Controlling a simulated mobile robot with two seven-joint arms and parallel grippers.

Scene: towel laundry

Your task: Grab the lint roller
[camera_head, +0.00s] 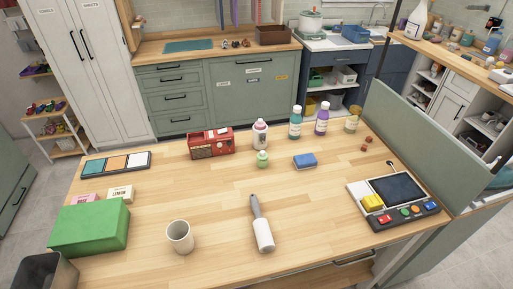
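The lint roller (262,230) lies on the wooden table near the front middle. Its grey handle points away from me and its white roll lies toward me. Nothing touches it, and the table around it is bare. Neither of my grippers shows in the head view.
A pale cup (180,237) stands left of the roller. A green box (89,227) is farther left, and a device with a screen and coloured buttons (396,199) is at right. A blue sponge (305,161), red radio (211,144) and several bottles stand behind.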

